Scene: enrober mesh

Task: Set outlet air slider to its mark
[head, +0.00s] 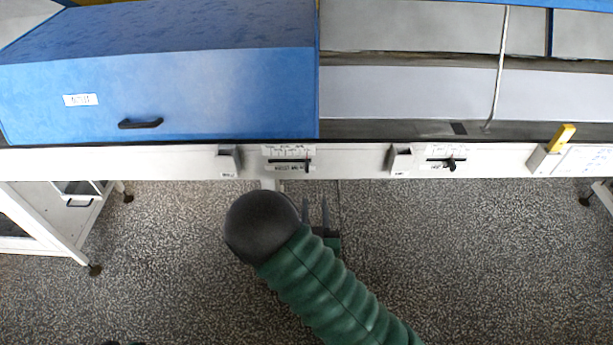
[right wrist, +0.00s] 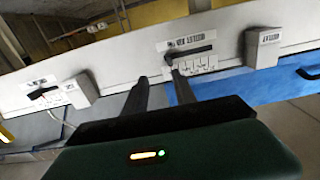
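A slider with a black knob (head: 308,164) sits on the white rail in the head view, near the right end of its dark slot. A white scale strip (head: 288,149) runs above the slot and a label lies below; the print and the mark are too small to read surely. The slider also shows in the right wrist view (right wrist: 171,57), just beyond my fingertips. My right gripper (head: 315,203) is open and empty below the rail, its two fingers pointing at the slider; the fingers also show apart in the right wrist view (right wrist: 161,80). My left gripper is not in view.
A second slider (head: 451,163) sits farther right on the white rail (head: 350,160). Small grey boxes (head: 229,160) (head: 401,160) project from the rail beside the sliders. A yellow-handled item (head: 562,138) stands at the right. A blue cover (head: 200,90) rises behind. Floor space below is open.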

